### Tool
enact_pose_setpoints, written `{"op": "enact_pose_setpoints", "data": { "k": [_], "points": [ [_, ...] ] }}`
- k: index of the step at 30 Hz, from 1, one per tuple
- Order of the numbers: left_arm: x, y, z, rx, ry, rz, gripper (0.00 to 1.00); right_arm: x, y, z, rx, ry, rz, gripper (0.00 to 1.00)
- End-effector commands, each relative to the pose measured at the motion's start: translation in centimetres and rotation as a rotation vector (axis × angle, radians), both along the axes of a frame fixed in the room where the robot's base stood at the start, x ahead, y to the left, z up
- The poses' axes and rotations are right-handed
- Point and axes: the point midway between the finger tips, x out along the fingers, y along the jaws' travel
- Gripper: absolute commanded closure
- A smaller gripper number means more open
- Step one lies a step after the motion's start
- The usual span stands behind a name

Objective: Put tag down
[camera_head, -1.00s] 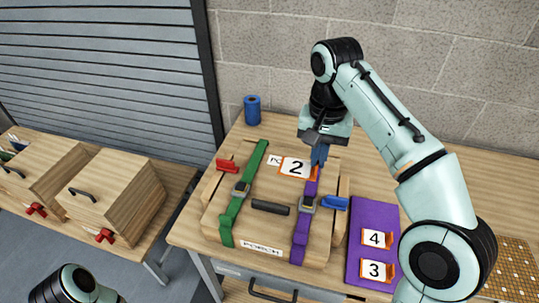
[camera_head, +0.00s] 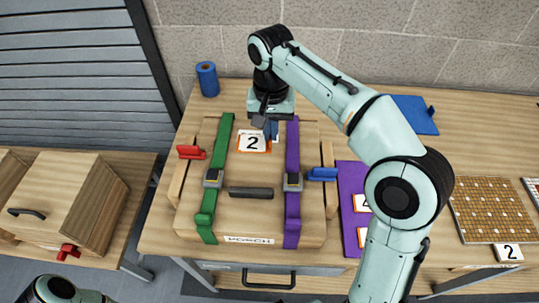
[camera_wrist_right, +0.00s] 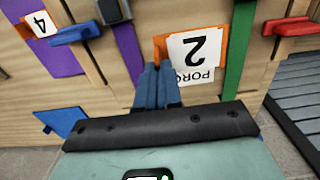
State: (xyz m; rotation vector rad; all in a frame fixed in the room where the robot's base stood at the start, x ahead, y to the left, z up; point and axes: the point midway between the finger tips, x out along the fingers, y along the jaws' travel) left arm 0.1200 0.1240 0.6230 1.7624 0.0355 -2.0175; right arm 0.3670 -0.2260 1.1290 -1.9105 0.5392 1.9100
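The tag (camera_head: 252,143) is a white card with a black 2 on an orange holder. It is over the top of a wooden case (camera_head: 235,225), between the green and purple straps, near the back. My right gripper (camera_head: 271,130) is shut on its orange edge; the tag also shows at the blue fingertips in the right wrist view (camera_wrist_right: 195,46). I cannot tell whether the tag touches the case. It partly covers a white label reading "POR..." (camera_wrist_right: 192,76). Only a piece of my left arm shows at the bottom left; its gripper is out of view.
The case has a green strap (camera_head: 221,150), a purple strap (camera_head: 292,150), a red lever (camera_head: 191,152) and a blue lever (camera_head: 322,174). A purple mat (camera_head: 350,185) with numbered tags lies to the right, partly behind my arm. A blue roll (camera_head: 207,79) stands at the back left.

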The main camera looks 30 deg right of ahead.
Motion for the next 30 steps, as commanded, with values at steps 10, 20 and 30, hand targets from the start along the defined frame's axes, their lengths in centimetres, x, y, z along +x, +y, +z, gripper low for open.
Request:
{"op": "enact_pose_setpoints", "data": {
  "k": [10, 20, 30],
  "points": [
    [-0.7, 0.0, -1.3, 0.0, 0.007, 0.0, 0.62, 0.0, 0.0, -4.1, 0.0, 0.0, 0.0, 1.0],
    [-1.3, 0.0, -2.4, 0.0, 0.013, 0.0, 0.62, 0.0, 0.0, -8.1, 0.0, 0.0, 0.0, 1.0],
    [-1.4, 0.0, -2.5, 0.0, 0.014, -0.001, 0.62, 0.1, 0.0, -8.3, 0.0, -0.001, 0.0, 1.0]
  ]
}}
